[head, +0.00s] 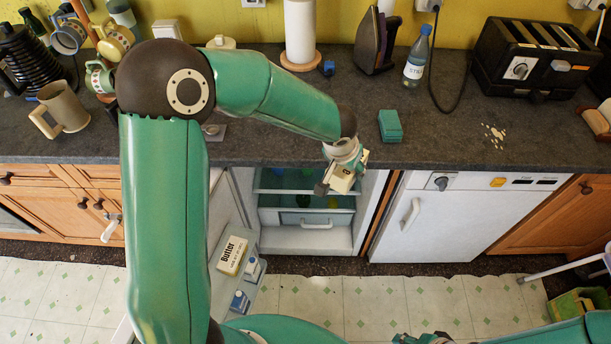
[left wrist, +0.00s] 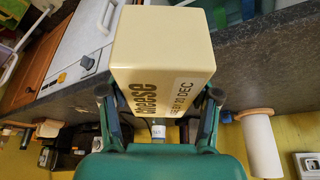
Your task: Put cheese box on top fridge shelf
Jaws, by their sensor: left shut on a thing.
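The cream cheese box (head: 343,182) is held by my left gripper (head: 341,176) in front of the counter edge, above and just outside the open fridge. In the left wrist view the cheese box (left wrist: 165,45) is tilted, with its dark lettering showing, and my two fingers grip its sides. The fridge (head: 312,240) stands open under the counter. Its top shelf (head: 285,190) is partly visible below the box, with blurred coloured items behind; much of the interior is hidden by the counter. My right gripper (head: 428,338) shows only partly at the bottom edge, its jaws unclear.
The fridge door (head: 222,215) is swung out at left, holding a butter box (head: 233,256) and small cartons. On the counter (head: 440,140) are a green box (head: 390,125), bottle (head: 417,58), iron (head: 376,42) and toaster (head: 535,58). A white appliance (head: 440,225) stands right.

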